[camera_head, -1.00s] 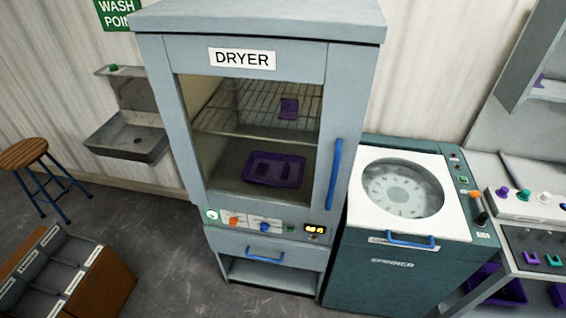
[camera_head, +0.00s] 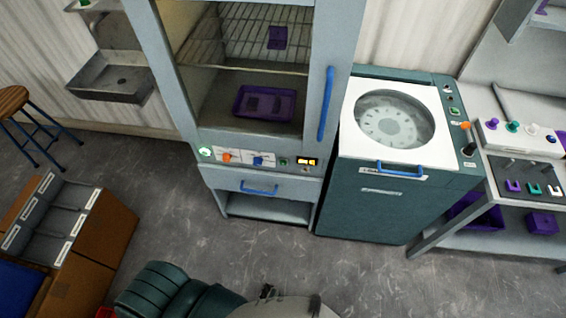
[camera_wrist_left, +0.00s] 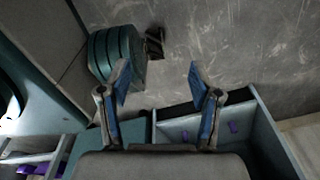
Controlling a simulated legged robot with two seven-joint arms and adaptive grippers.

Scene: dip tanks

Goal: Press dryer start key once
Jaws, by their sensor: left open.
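The dryer (camera_head: 346,40) stands upright in the head view, its glass door shut, with a blue vertical handle (camera_head: 327,104). Its control strip runs below the door. A small green key (camera_head: 284,161) sits there between the blue knob (camera_head: 258,160) and the lit display (camera_head: 306,161), whose digits are too small to read. An orange knob (camera_head: 227,157) and a green-lit round dial (camera_head: 205,152) are further left. My left gripper (camera_wrist_left: 158,78) shows in the left wrist view, its two blue fingers wide apart and nothing between them. No gripper touches the dryer in the head view.
A spinner (camera_head: 362,210) with a white lid stands right of the dryer, beside a bench (camera_head: 480,222). A sink (camera_head: 112,80), a stool (camera_head: 15,100) and a divided brown box (camera_head: 112,225) are left. The floor in front of the dryer is partly clear.

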